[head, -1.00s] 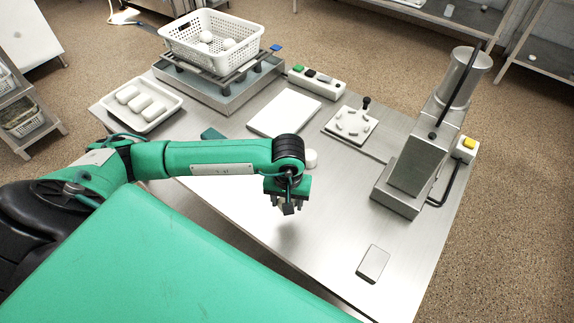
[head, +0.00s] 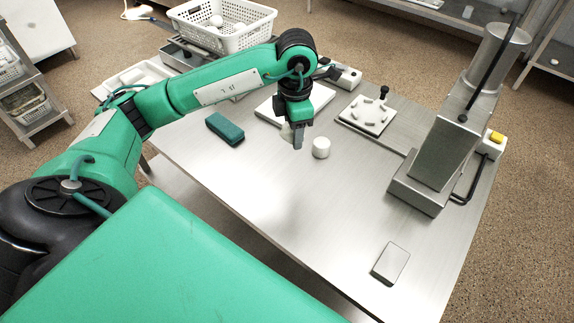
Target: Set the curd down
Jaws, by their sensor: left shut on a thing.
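My left gripper (head: 293,138) points down above the table, at the front edge of the white board. It is shut on a pale, whitish piece, likely the curd (head: 286,133), which shows only in part behind the fingers. I cannot tell whether the piece touches the surface below it. A short white cylinder (head: 321,147) stands upright on the table just right of the gripper. The white board (head: 268,112) is partly hidden by my left arm. My right gripper is not in view.
A perforated white basket (head: 235,40) with white lumps stands at the back. A white tray (head: 110,83) is partly behind my arm. A green sponge-like block (head: 225,127), a plate with pegs (head: 367,115), a steel press (head: 440,140) and a grey block (head: 391,263) surround clear metal table.

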